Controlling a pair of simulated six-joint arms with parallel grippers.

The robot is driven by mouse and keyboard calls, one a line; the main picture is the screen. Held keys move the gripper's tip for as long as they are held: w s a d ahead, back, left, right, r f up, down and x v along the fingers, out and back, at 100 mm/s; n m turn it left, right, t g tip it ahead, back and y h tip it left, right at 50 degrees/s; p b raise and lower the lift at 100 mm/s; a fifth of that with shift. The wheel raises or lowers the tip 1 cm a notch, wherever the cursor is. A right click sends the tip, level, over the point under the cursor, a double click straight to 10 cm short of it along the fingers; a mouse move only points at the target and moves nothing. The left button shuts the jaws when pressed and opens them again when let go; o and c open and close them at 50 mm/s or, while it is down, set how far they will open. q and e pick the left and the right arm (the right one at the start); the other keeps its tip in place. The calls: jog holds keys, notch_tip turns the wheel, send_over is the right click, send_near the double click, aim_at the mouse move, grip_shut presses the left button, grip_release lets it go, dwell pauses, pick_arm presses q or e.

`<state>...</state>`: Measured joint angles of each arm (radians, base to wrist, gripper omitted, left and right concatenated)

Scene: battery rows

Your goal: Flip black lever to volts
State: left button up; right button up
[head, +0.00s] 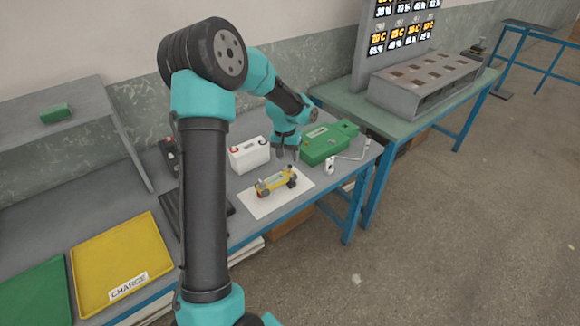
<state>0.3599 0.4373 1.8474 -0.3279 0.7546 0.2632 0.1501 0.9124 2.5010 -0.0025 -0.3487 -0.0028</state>
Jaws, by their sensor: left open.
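My left gripper (287,154) points down over the bench, between the white battery and the green box. It is open, with nothing visible between its fingers. The green box (325,146) sits just right of the gripper on the bench. I cannot make out a black lever or a volts marking on it; the gripper and wrist partly cover its left end. A dark device (170,153) with a red spot stands at the back left, partly hidden by my arm. My right gripper is out of view.
A white battery (249,154) with a red terminal stands left of the gripper. A yellow object with dark ends (275,182) lies on a white sheet (258,209). A yellow CHARGE tray (120,255) lies at front left. A slotted rack (425,82) stands on the right bench.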

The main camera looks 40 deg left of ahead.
aim_at(290, 166)
pick_arm(q)
jog(key=shift+w+d+f, duration=0.1)
jog(key=shift+d+f, duration=0.05)
jog(key=shift+f, duration=1.2)
jog(key=shift+d+f, duration=0.1)
jog(key=shift+f, duration=1.25)
jog(key=shift+c, duration=0.2)
grip_shut()
